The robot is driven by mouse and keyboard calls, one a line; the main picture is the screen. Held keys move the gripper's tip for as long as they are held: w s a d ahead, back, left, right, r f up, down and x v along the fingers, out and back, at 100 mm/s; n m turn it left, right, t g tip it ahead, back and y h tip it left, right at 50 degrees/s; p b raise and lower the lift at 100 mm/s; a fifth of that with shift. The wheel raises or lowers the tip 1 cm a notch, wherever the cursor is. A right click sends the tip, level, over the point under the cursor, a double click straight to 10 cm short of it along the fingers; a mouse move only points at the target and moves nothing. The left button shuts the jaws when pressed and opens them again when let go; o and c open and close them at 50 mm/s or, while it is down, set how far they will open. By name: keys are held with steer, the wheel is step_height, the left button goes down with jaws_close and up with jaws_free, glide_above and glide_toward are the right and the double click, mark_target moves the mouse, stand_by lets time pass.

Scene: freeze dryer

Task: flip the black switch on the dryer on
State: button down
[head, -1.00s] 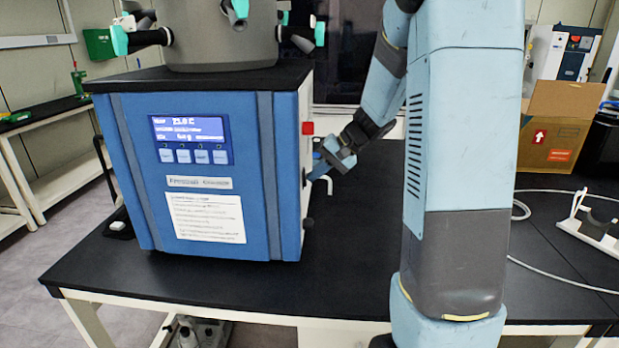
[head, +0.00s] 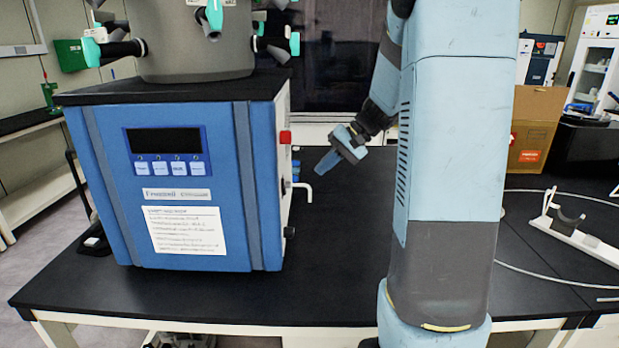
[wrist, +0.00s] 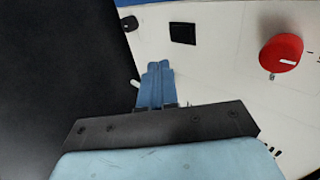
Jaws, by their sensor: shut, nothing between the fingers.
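The blue dryer (head: 217,215) stands on the black bench at the left of the head view, its front display (head: 163,140) dark. In the wrist view, a square black switch (wrist: 183,33) sits on the dryer's pale side panel (wrist: 225,75). Its on or off position cannot be read. In the head view that panel is almost edge-on and the switch cannot be made out. My gripper (head: 324,170) is right of the panel, apart from it in the head view. Its blue fingers (wrist: 159,66) are shut and empty, pointing toward the panel below the switch in the wrist view.
A red knob (wrist: 282,53) and a black knob (wrist: 128,24) flank the switch on the panel. A pale spout (head: 302,187) juts from the dryer's side. A cardboard box (head: 535,130) stands behind at right.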

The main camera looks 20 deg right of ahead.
mark_target(284, 187)
steer(key=shift+v, duration=2.1)
steer(key=shift+s+f, duration=0.1)
steer(key=shift+f, duration=0.05)
steer(key=shift+s+f, duration=0.2)
steer(key=shift+f, duration=0.25)
steer(key=shift+f, duration=0.1)
steer(key=shift+w+a+r+x, duration=0.1)
steer(key=shift+a+r+x, duration=0.2)
steer(key=shift+x, duration=1.85)
steer(key=shift+w+a+r+x, duration=0.1)
steer(key=shift+a+r+x, duration=0.2)
steer(key=shift+x, duration=1.9)
steer(key=shift+w+a+r+x, duration=0.15)
steer(key=shift+a+r+x, duration=0.15)
steer(key=shift+x, duration=1.85)
